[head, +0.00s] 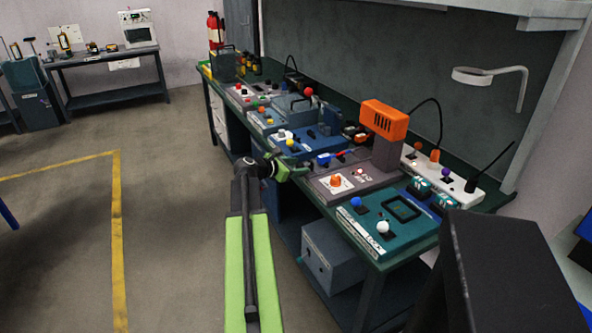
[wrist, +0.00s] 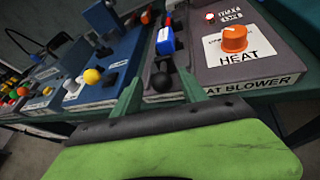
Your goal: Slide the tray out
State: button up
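My gripper (wrist: 158,78) is open, its two dark green fingers spread apart in the wrist view. A black ball knob (wrist: 161,83) shows between the fingers, with gaps on both sides; I cannot tell whether the fingers reach around it. Behind the knob is a narrow dark grey unit, which looks like the tray (wrist: 181,66), with a blue block with a white band (wrist: 165,40) on it. In the head view my gripper (head: 298,170) is at the bench's front edge, beside the blue and red piece (head: 326,159). The fingers partly hide the tray's front.
The heat blower (wrist: 250,62) with its orange knob stands close to the right. A blue unit with a yellow knob (wrist: 92,76) stands to the left. A teal panel (head: 385,222) is farther right. The floor (head: 175,215) left of the bench is clear.

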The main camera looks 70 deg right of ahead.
jog(key=p+v, duration=0.6)
jog(key=v, duration=1.1)
jog(key=shift+a, duration=0.15)
jog(key=shift+r, duration=0.1)
jog(key=w+a+r+n+t+p, duration=0.1)
jog(key=w+a+n+t+p, duration=0.1)
jog(key=w+a, duration=0.65)
jog(key=w+a+r+n+t+p, duration=0.1)
jog(key=w+a+n+t+p, duration=0.15)
jog(key=w+a, duration=0.65)
jog(key=w+a+f+m+t+y+p, duration=0.1)
jog(key=w+a+f+t+y+p, duration=0.2)
jog(key=w+a, duration=1.15)
jog(key=s+a+f+m+y, duration=0.2)
jog(key=a+m, duration=0.4)
jog(key=a, duration=0.9)
jog(key=s+a+f+m+y, duration=0.2)
jog(key=a+f+m+y, duration=0.2)
jog(key=a, duration=1.1)
jog(key=m+y, duration=0.2)
jog(key=m, duration=0.1)
jog(key=shift+a+g+y+p, duration=0.35)
jog(key=shift+y, duration=0.05)
